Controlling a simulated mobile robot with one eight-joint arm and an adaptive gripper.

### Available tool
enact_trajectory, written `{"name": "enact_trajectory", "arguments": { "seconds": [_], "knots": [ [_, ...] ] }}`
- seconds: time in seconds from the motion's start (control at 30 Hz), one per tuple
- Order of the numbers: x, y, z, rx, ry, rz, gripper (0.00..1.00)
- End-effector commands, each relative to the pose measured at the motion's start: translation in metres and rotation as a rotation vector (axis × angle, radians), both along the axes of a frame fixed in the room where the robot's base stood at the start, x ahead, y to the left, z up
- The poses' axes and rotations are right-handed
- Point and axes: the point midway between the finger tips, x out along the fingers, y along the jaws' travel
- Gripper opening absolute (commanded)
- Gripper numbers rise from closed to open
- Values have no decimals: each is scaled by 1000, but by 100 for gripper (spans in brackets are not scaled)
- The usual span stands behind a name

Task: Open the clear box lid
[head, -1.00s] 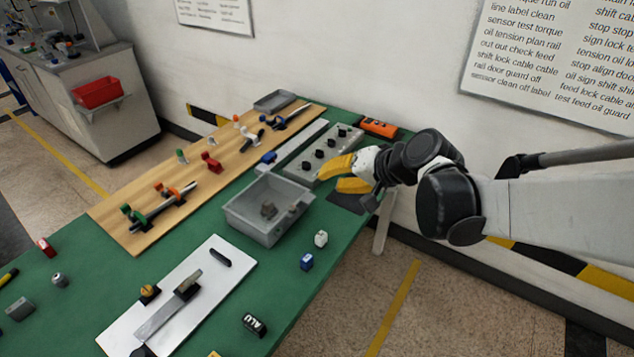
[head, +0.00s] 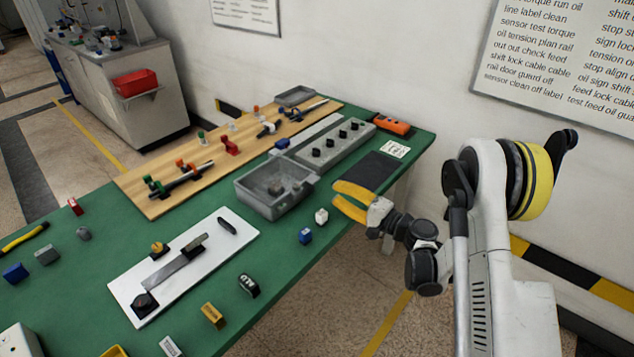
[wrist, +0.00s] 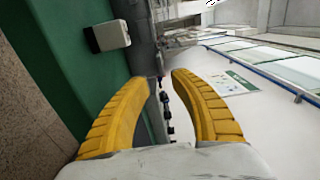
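The grey box (head: 262,203) stands near the middle of the green table, with a small dark object visible inside it. I cannot make out a clear lid for certain; its top edges look partly see-through. My gripper (head: 340,194) is to the right of the box, near the table's right edge, with its two yellow fingers apart and nothing between them. In the wrist view my gripper (wrist: 160,78) also shows open. A grey wall lies beyond the fingertips there, probably the box's side.
A white cube (head: 321,216) and a blue cube (head: 305,236) stand in front of the box. A grey panel with black knobs (head: 338,143) lies behind it, beside a dark pad (head: 368,171). A wooden board (head: 160,206) with clamps lies further back.

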Motion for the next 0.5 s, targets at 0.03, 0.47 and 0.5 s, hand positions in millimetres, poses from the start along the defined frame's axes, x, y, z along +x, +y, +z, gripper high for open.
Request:
{"name": "enact_trajectory", "arguments": {
  "seconds": [0.03, 0.47, 0.5],
  "knots": [
    [5, 10, 3, 0, 0, 4, 29],
    [50, 65, -1, -2, 0, 1, 29],
    [52, 67, -1, -2, 0, 1, 29]
  ]
}}
